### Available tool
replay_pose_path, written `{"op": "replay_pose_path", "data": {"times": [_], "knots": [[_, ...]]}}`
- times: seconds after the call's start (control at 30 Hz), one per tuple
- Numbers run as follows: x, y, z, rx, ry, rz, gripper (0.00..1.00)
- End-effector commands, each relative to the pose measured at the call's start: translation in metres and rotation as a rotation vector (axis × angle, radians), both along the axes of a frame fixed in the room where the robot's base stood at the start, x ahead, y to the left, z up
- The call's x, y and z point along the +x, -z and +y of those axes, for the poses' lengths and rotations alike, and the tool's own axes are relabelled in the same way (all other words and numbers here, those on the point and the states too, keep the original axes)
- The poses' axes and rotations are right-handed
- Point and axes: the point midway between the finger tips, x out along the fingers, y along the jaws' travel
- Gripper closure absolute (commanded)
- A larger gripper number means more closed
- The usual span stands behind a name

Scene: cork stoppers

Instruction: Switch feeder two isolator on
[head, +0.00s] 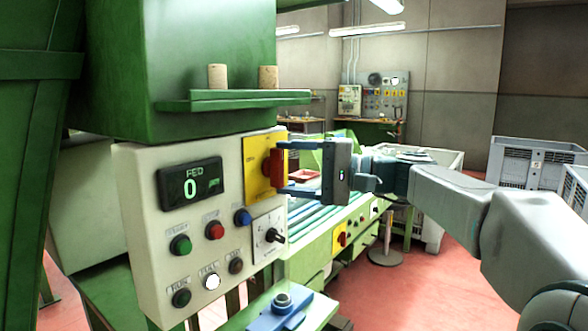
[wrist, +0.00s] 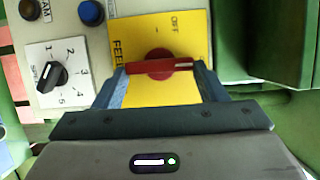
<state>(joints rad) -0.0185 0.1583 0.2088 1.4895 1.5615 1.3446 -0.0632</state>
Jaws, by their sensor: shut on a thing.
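A red isolator handle (head: 275,167) sits on a yellow plate (head: 252,158) at the upper right of the white control panel. In the wrist view the red handle (wrist: 158,66) has a white mark near its right end. The yellow plate (wrist: 140,32) there reads "OFF" at its upper right and "FEED" at its left; the rest of the label is hidden. My gripper (head: 284,168) is shut on the handle, with one blue finger at each end of it. It also shows in the wrist view (wrist: 162,77), where the jaws cover the plate's lower part.
The panel (head: 140,200) also carries a display reading 0, several buttons and a speed dial (head: 268,236) just below the plate. Two corks (head: 217,76) stand on a green ledge above. Another yellow plate with a red knob (head: 341,239) is on the machine behind.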

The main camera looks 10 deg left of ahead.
Motion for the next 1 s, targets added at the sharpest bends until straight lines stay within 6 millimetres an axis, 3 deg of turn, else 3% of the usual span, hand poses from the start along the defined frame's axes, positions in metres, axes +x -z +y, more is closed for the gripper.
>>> {"op": "replay_pose_path", "data": {"times": [0.17, 0.2, 0.27, 0.67, 1.0], "knots": [[0.000, 0.001, 0.001, -0.001, -0.002, 0.003, 0.57], [0.000, 0.001, 0.001, -0.001, -0.002, 0.003, 0.26], [0.000, 0.001, 0.001, -0.001, -0.002, 0.003, 0.13], [0.000, 0.001, -0.009, -0.001, 0.001, 0.001, 0.13], [0.000, 0.001, -0.081, -0.001, 0.004, 0.001, 0.13]]}}
